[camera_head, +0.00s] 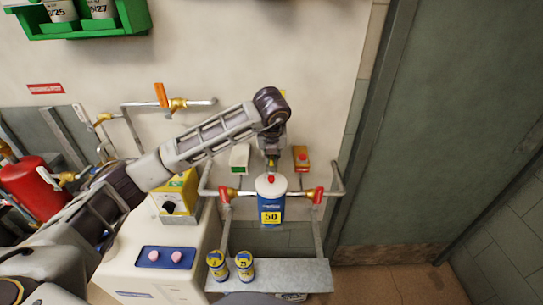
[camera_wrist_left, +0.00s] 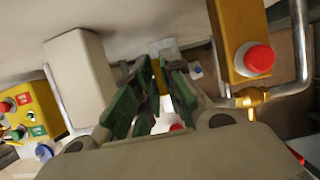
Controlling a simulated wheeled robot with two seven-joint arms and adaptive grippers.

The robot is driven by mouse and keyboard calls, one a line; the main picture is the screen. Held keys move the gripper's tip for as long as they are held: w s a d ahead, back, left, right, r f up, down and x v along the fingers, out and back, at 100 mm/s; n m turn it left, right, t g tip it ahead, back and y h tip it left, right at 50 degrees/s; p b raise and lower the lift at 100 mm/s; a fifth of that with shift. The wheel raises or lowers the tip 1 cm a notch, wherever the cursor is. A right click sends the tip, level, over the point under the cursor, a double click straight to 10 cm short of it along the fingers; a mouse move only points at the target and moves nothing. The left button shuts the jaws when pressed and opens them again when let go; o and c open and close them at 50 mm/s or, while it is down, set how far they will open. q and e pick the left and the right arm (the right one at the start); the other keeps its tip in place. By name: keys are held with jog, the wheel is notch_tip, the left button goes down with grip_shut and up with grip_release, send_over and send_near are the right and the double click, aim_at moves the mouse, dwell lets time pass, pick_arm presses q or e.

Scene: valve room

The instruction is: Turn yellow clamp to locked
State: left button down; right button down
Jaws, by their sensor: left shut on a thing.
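My left gripper (camera_head: 272,158) points down in front of the wall, just above the red-topped white and blue canister (camera_head: 271,205). In the left wrist view its green-padded fingers (camera_wrist_left: 160,72) are closed together around a narrow yellow piece (camera_wrist_left: 156,76), which I take to be the yellow clamp. Most of that piece is hidden between the fingers, so I cannot tell its turn or whether it is locked. In the head view a bit of yellow (camera_head: 283,93) shows behind my wrist. My right gripper is in neither view.
A yellow box with a red button (camera_head: 301,158) and a pale box (camera_head: 239,158) flank the gripper. Pipes with red-handled valves (camera_head: 318,195) run beside the canister. A yellow dial box (camera_head: 178,195) is left.

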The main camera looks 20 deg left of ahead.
pick_arm(q)
jog(key=c, duration=1.5)
grip_release()
jog(key=shift+r, duration=0.1)
jog(key=shift+v, duration=5.9)
jog(key=shift+s, duration=0.1)
